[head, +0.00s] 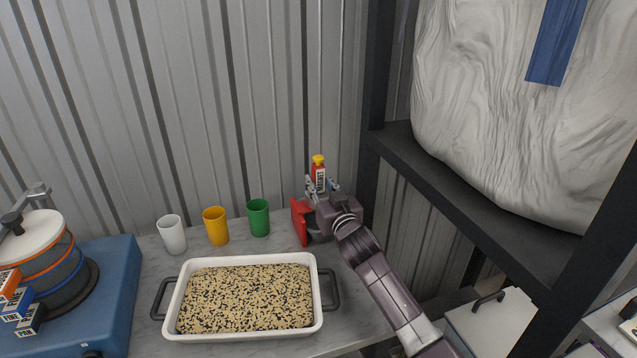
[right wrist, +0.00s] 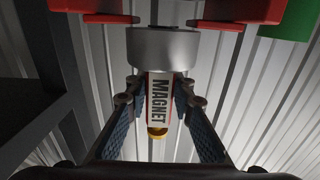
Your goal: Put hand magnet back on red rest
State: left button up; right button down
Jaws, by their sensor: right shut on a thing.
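The hand magnet has a red handle with a white label (head: 320,178) and a yellow top, and it is upright at the back right of the bench. My right gripper (head: 322,187) is shut around this handle. In the right wrist view the fingers (right wrist: 158,112) flank the handle marked MAGNET (right wrist: 160,97), and a grey round metal head (right wrist: 165,46) is at its other end. The red rest (head: 299,221) stands just left of the gripper. Its red parts (right wrist: 248,9) lie close beside the metal head; I cannot tell whether they touch. My left gripper is out of view.
A white tray (head: 171,320) of mixed grains is in front. White (head: 172,236), yellow (head: 216,227) and green (head: 258,218) cups stand left of the rest. A blue machine (head: 115,290) is far left. A dark shelf frame (head: 480,200) rises close on the right.

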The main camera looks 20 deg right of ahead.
aim_at(319, 189)
jog(key=shift+f, duration=0.15)
jog(key=c, duration=1.7)
grip_release()
jog(key=shift+o, duration=0.2)
jog(key=shift+f, duration=0.1)
jog(key=s, duration=0.2)
jog(key=s+b, duration=0.1)
jog(key=s, duration=0.4)
jog(key=shift+f+b, duration=0.25)
jog(key=shift+b, duration=0.15)
jog(key=shift+s, duration=0.45)
